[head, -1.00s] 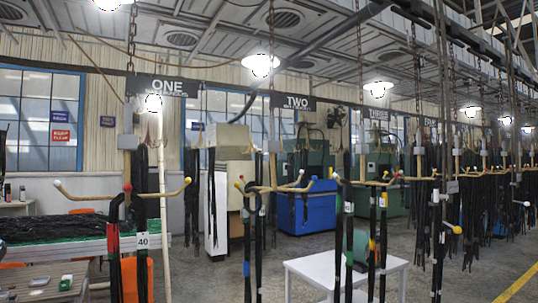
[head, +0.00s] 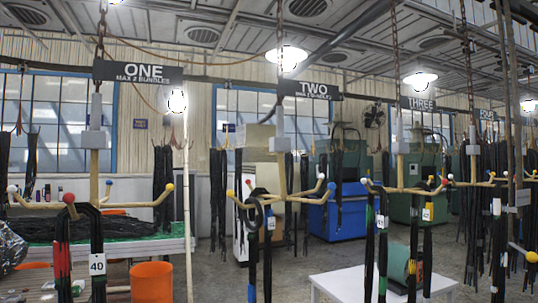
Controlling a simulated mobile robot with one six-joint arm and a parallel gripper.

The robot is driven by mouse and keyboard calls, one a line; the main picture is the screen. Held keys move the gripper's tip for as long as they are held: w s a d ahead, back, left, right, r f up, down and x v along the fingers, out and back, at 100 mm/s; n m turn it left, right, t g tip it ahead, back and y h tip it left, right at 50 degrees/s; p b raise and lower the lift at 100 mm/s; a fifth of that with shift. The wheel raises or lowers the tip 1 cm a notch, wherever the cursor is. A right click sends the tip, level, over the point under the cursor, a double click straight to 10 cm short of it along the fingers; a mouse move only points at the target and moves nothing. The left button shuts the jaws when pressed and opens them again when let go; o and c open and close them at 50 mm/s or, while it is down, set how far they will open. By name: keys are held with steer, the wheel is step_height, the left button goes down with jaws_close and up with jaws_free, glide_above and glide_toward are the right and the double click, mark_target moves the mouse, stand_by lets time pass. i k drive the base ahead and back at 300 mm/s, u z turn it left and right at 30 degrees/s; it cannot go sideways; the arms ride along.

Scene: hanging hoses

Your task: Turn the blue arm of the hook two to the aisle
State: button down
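Hook two hangs on a chain under the black TWO sign (head: 308,90). Its grey block (head: 290,145) sits on a wooden post, and several wooden arms spread out below. The blue-tipped arm (head: 331,186) points right and toward me. A white-tipped arm (head: 321,176) is just behind it. Two more tips, one yellow (head: 230,193), are on the left side. Black hoses (head: 260,240) hang from a left arm, with a white tag on one. No hose shows on the blue-tipped arm. My gripper is not in view.
Hook one (head: 95,140) hangs at left with hoses tagged 40. Hook three (head: 400,145) hangs at right with tagged hoses. A white table (head: 345,283) stands low between hooks two and three. An orange bin (head: 151,282) is at lower left. Grey floor shows between.

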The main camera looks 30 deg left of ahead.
mark_target(284, 197)
steer(key=u, duration=0.45)
steer(key=i, duration=0.6)
steer(key=u, duration=0.8)
steer(key=i, duration=0.6)
steer(key=u, duration=0.4)
